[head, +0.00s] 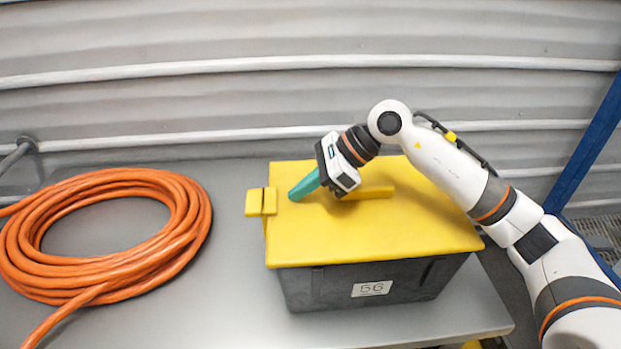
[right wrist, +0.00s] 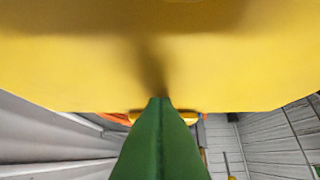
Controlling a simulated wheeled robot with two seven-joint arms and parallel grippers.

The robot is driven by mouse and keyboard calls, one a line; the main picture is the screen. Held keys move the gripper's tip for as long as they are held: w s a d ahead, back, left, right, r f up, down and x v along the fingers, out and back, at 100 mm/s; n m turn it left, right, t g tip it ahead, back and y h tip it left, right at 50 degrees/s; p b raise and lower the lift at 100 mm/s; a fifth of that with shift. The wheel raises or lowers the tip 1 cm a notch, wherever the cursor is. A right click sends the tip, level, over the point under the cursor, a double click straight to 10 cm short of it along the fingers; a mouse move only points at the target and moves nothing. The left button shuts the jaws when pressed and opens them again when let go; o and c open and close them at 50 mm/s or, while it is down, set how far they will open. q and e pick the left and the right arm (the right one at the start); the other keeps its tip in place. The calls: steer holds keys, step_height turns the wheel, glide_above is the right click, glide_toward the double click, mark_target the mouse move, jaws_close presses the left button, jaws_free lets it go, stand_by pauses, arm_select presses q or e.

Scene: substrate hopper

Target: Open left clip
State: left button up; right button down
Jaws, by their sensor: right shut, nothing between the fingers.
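A dark grey box (head: 330,289) with a yellow lid (head: 400,237) stands on the grey table. The left clip (head: 262,202) is a yellow piece at the lid's left edge, sticking out to the left. In the right wrist view the lid (right wrist: 80,60) fills the upper part, and a bit of yellow, perhaps the clip, shows past its edge beside the fingers. My right gripper (head: 294,195) has green fingers, shut and empty, pointing down-left over the lid, just right of the clip. I cannot tell whether the fingertips touch the lid. My left gripper is not in view.
A coiled orange hose (head: 190,215) lies on the table (head: 240,300) left of the box. A yellow raised handle (head: 375,192) runs along the lid behind the gripper. A ribbed grey wall (head: 250,100) stands behind. A blue post (head: 590,150) is at right.

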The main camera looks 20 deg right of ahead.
steer(key=shift+w+a, duration=0.3)
steer(key=shift+a, duration=0.65)
steer(key=shift+s+d, duration=0.1)
steer(key=shift+d, duration=0.2)
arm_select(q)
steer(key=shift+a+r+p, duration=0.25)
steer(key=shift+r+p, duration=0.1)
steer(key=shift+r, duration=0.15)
arm_select(e)
steer(key=shift+a+r+h, duration=0.2)
steer(key=shift+a+h, duration=0.1)
steer(key=shift+a, duration=0.05)
